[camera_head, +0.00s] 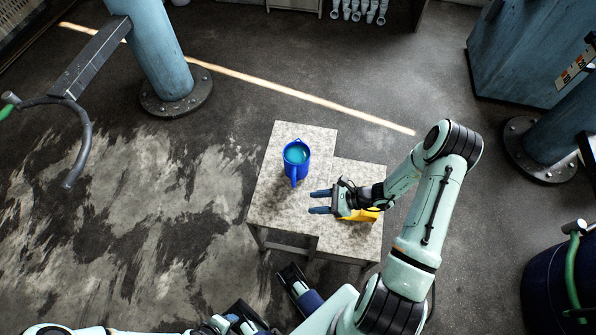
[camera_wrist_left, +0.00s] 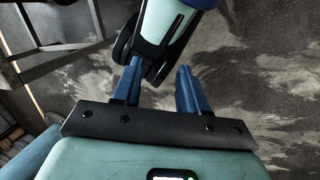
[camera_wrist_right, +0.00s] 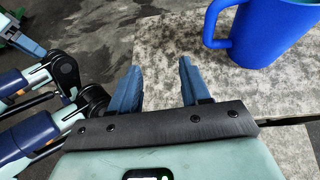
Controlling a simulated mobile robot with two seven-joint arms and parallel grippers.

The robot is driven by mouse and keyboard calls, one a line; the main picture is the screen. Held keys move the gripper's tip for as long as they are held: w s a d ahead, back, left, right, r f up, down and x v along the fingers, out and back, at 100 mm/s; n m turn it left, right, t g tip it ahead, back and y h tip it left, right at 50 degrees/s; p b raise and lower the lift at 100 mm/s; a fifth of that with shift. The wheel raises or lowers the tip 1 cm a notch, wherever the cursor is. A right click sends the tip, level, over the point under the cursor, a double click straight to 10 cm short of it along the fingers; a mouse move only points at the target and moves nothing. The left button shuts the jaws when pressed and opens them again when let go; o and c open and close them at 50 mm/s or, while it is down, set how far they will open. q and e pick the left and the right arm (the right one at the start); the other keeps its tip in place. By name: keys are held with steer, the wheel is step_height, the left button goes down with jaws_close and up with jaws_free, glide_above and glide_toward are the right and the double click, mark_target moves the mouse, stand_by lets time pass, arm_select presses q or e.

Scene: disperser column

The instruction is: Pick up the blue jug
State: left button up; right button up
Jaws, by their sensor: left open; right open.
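The blue jug (camera_head: 296,168) stands upright on the left, higher-looking part of a speckled stone-topped table (camera_head: 273,208). Its inside looks lighter teal, and its handle points towards the front. My right gripper (camera_head: 312,202) is open and empty, just to the front right of the jug, fingers pointing left. In the right wrist view the jug (camera_wrist_right: 265,35) is at the upper right, its handle nearest the fingers (camera_wrist_right: 160,68) but apart from them. My left gripper (camera_wrist_left: 157,75) is open and empty in its own wrist view; one of my arm links shows beyond its fingers.
A yellow object (camera_head: 362,215) lies on the right part of the table (camera_head: 358,177), partly hidden under my right gripper. Blue columns (camera_head: 165,60) stand at the upper left and right. A dark blue drum (camera_head: 555,280) is at the lower right. The floor left of the table is clear.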

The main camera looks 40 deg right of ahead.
mark_target(296, 168)
steer(key=w+d+m+t+h+b, duration=0.1)
steer(key=w+d+m+t+h, duration=0.15)
steer(key=w+d, duration=0.2)
steer(key=shift+y, duration=0.45)
steer(key=b+x, duration=0.1)
steer(key=x, duration=0.3)
steer(key=shift+w+a, duration=0.15)
steer(key=shift+a, duration=0.2)
steer(key=b+x, duration=0.2)
steer(key=x, duration=0.4)
steer(key=shift+w+a, duration=0.15)
steer(key=shift+a, duration=0.1)
arm_select(q)
steer(key=w+a+f+t+y, duration=0.1)
steer(key=w+a+f+t, duration=0.1)
steer(key=w+f, duration=0.3)
steer(key=shift+w+a, duration=0.45)
steer(key=shift+w, duration=0.2)
arm_select(e)
steer(key=shift+r, duration=0.1)
jaws_close()
